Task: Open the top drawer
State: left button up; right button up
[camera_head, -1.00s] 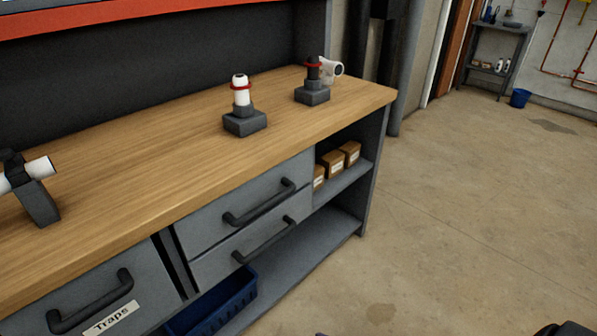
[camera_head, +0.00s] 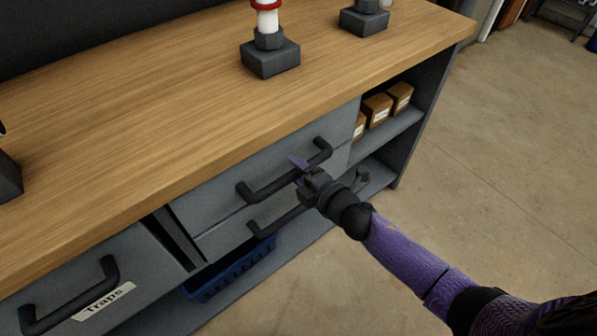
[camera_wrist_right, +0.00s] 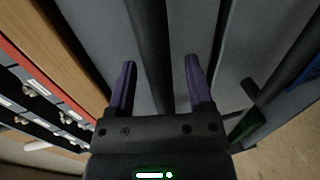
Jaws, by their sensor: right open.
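The top drawer (camera_head: 220,190) is a shut grey front under the wooden worktop, with a black bar handle (camera_head: 262,190). My right gripper (camera_head: 302,172) is at the right part of this handle, and one purple fingertip shows above the bar. In the right wrist view my gripper (camera_wrist_right: 160,72) is open, with the dark handle bar (camera_wrist_right: 150,35) running between its two purple fingers, not clamped. The other fingertip is hidden in the head view. My left gripper is not in view.
A lower drawer with its own handle (camera_head: 270,225) sits just below. A blue bin (camera_head: 230,272) stands beneath, and a drawer labelled Traps (camera_head: 80,290) is at left. Small boxes (camera_head: 378,107) fill the right shelf. Fittings on grey blocks (camera_head: 270,58) stand on the worktop (camera_head: 150,110).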

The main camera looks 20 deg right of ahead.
jog(key=shift+w+a, duration=0.1)
jog(key=shift+w, duration=0.1)
grip_shut()
dwell(0.5)
dwell(0.3)
dwell(0.5)
